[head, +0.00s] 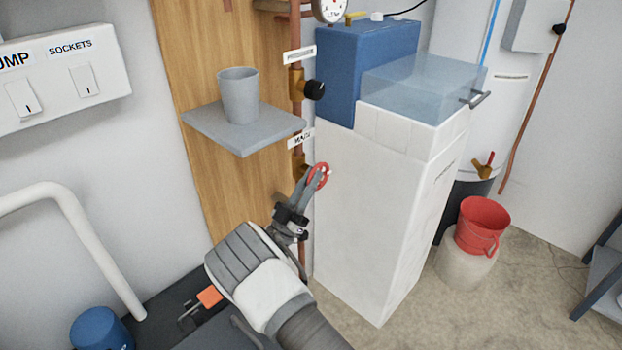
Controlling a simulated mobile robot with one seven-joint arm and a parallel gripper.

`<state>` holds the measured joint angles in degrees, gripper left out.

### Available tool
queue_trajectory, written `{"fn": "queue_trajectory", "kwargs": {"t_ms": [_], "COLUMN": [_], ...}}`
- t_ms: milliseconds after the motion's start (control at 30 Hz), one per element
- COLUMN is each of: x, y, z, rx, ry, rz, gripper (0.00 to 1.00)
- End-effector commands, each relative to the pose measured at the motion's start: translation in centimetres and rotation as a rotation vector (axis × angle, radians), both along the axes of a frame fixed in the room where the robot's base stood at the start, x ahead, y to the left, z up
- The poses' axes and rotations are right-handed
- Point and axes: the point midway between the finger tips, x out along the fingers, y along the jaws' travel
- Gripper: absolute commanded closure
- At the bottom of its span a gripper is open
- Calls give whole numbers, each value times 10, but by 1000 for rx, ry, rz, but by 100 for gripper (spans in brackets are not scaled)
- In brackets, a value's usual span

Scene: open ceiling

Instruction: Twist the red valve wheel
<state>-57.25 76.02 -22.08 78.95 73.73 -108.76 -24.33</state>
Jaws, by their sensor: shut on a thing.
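The red valve wheel (319,176) is a small ring on a brass valve on the vertical copper pipe, just below a small white label. My gripper (311,180) reaches up to it from below, and its fingers are shut on the wheel. The fingers cover part of the wheel and most of the valve body (299,167) behind it. The upper rim of the wheel shows past the fingertips.
A grey shelf (215,130) with a grey cup (239,95) juts out above left. A white cabinet (370,210) stands close on the right. A black-knobbed valve (314,90) is higher on the pipe. A red bucket (480,228) stands at the right.

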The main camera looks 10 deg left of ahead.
Motion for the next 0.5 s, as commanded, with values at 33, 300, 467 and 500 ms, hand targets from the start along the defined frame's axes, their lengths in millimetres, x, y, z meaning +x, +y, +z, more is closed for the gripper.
{"fn": "queue_trajectory", "kwargs": {"t_ms": [33, 300, 467, 500], "x": [0, -1, -1, -1], "y": [0, 0, 0, 0], "z": [-2, -3, -3, -3], "rx": [-9, -27, -28, -28], "ry": [-10, -42, -44, -44], "rz": [0, 0, 0, 0], "gripper": [100, 100, 100, 100]}}
